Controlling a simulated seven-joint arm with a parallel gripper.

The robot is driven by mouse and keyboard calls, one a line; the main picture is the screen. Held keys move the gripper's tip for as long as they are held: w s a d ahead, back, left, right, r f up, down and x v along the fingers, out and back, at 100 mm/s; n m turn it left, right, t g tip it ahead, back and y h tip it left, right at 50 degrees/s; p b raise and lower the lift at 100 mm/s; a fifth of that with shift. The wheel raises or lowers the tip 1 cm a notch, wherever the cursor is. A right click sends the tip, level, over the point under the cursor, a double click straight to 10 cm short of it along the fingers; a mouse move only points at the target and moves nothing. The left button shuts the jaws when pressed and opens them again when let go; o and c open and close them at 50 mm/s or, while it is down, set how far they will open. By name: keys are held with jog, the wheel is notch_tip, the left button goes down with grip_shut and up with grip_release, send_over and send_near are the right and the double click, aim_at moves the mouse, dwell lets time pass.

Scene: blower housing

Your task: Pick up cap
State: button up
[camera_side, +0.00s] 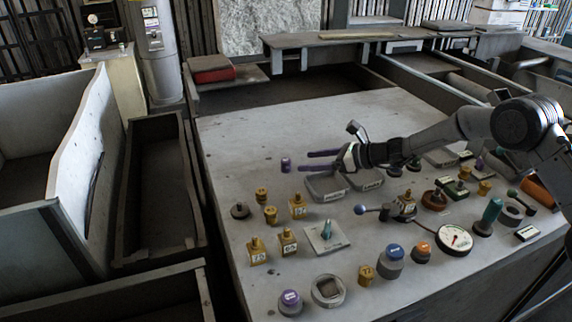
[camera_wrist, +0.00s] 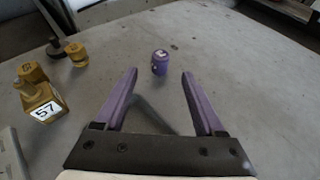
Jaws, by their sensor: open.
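A small purple cap (camera_side: 286,165) stands on the grey table, left of my gripper in the side view. In the wrist view the purple cap (camera_wrist: 160,62) lies ahead of the fingertips and roughly between their lines, with a pale mark on its side. My gripper (camera_side: 307,160) has two purple fingers, spread apart and empty, pointing at the cap. In the wrist view my gripper (camera_wrist: 159,72) shows a clear gap between the fingers. The cap appears just beyond the fingertips and apart from them.
Yellow knobbed parts (camera_side: 270,215) stand nearby; one labelled 57 (camera_wrist: 40,98) is left of the fingers. A dark knob (camera_side: 240,210) is further left. Grey boxes (camera_side: 326,187) lie beneath or beside my gripper. A purple-topped part (camera_side: 290,298) sits near the front. Table behind the cap is clear.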

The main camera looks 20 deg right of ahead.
aim_at(291, 171)
jog(key=shift+r+x, duration=0.15)
jog(key=shift+x, duration=1.5)
jog(key=shift+r+x, duration=0.15)
jog(key=shift+x, duration=1.45)
jog(key=shift+w, duration=0.1)
grip_shut()
